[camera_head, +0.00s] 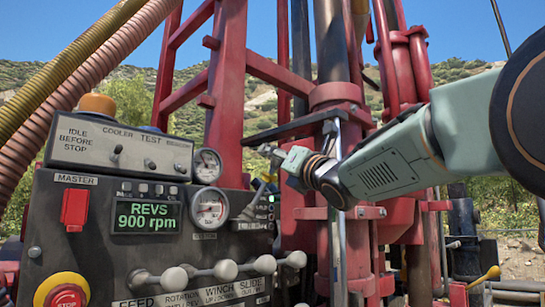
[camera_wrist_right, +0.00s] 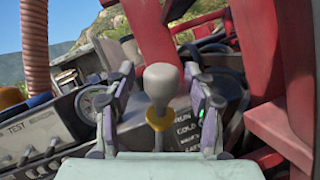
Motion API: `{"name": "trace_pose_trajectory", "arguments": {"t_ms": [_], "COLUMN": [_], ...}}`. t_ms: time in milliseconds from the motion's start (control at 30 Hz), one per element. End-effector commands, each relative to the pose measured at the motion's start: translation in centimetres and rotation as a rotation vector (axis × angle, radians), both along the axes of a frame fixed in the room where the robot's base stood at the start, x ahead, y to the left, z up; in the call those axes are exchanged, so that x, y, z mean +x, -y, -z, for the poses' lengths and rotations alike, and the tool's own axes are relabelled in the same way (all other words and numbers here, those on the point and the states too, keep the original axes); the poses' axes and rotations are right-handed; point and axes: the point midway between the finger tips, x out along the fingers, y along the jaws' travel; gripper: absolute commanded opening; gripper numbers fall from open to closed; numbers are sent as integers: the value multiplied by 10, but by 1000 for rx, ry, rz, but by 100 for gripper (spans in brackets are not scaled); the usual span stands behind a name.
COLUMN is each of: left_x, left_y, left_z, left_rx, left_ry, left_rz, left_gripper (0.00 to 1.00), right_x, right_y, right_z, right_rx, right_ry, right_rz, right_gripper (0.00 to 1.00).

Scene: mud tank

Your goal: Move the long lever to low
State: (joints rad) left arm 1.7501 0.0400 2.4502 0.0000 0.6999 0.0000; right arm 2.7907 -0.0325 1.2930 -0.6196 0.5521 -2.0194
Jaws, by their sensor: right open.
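In the right wrist view a lever with a pale grey rounded knob (camera_wrist_right: 162,84) and a yellow collar stands up between the fingers of my right gripper (camera_wrist_right: 162,100). The fingers are apart, one on each side of the knob, with a gap to it. A dark label plate (camera_wrist_right: 187,128) with white words, including RUN and COLD, is behind it to the right. The lever's lower part is hidden by my gripper. In the head view my right gripper (camera_head: 285,163) reaches in from the right, above the right end of the control panel. My left gripper is not in view.
The control panel (camera_head: 60,215) fills the lower left, with a REVS display (camera_head: 146,218) at 900 rpm. Several ball-knob levers (camera_head: 225,269) line its lower edge. A red stop button (camera_head: 65,296) is at bottom left. The red mast frame (camera_head: 228,90) stands close behind.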

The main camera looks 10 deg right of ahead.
Motion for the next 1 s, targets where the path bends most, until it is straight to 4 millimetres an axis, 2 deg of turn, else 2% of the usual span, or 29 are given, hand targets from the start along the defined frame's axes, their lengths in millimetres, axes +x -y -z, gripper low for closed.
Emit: {"name": "trace_pose_trajectory", "arguments": {"t_ms": [367,1000], "left_x": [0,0], "left_y": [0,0], "left_z": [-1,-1], "left_rx": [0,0], "left_ry": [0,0], "left_rz": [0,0], "left_gripper": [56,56], "right_x": [-3,1], "right_y": [2,0], "right_z": [-1,1], "right_rx": [1,-1], "right_ry": [0,-3], "right_rz": [2,1], "right_gripper": [53,0]}}
